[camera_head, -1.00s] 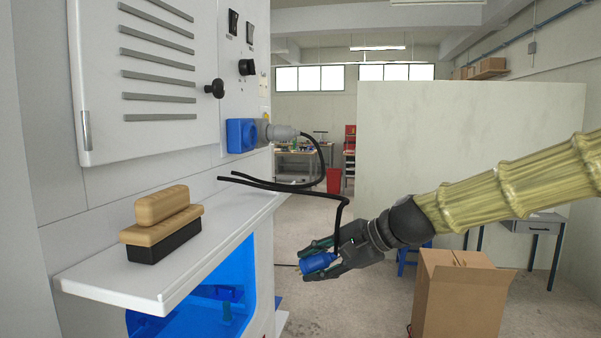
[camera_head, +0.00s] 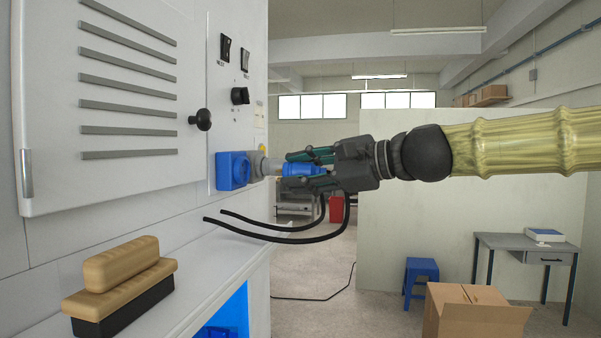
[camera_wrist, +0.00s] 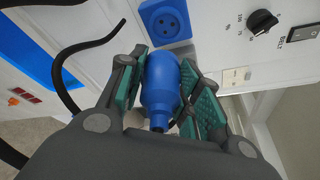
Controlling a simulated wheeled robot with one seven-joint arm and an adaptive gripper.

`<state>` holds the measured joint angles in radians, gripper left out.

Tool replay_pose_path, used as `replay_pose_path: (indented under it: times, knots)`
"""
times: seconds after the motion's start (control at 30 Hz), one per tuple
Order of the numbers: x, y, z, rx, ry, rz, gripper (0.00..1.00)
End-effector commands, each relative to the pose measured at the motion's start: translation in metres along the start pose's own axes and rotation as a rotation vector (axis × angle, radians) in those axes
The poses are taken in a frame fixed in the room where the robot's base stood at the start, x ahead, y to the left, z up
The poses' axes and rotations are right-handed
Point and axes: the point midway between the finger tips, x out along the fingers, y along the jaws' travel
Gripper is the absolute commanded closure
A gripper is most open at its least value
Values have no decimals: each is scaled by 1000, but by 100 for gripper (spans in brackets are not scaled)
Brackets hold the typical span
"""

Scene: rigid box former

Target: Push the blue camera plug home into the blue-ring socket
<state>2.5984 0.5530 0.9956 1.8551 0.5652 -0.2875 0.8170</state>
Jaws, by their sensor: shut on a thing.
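The blue plug (camera_head: 300,170) is held between the two fingers of my gripper (camera_head: 289,171). In the wrist view the blue plug (camera_wrist: 160,85) points up toward the socket, with my gripper's (camera_wrist: 163,60) green-padded fingers on both sides. The blue socket (camera_head: 232,171) sticks out from the white panel. In the wrist view its round face with small holes (camera_wrist: 167,20) is bare, and a gap separates it from the plug's front. In the head view the gripper is right of the socket at about its height. The plug's front end is partly hidden there by a grey connector and a finger.
A grey connector (camera_head: 257,164) sits close beside the blue socket. Black cables (camera_head: 270,236) hang below the gripper. A wooden-handled brush (camera_head: 120,282) lies on the white ledge (camera_head: 205,293). A panel knob (camera_head: 200,120) juts out above left. A cardboard box (camera_head: 475,312) stands on the floor.

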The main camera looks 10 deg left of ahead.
Motion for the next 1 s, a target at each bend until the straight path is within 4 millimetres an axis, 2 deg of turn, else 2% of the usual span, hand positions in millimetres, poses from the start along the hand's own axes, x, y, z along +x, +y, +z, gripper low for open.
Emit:
replay_pose_path:
  times: [0.43,1.0]
  knots:
    - [20,2,9,-3,-15,1,99]
    - [56,1,20,-3,-12,-2,99]
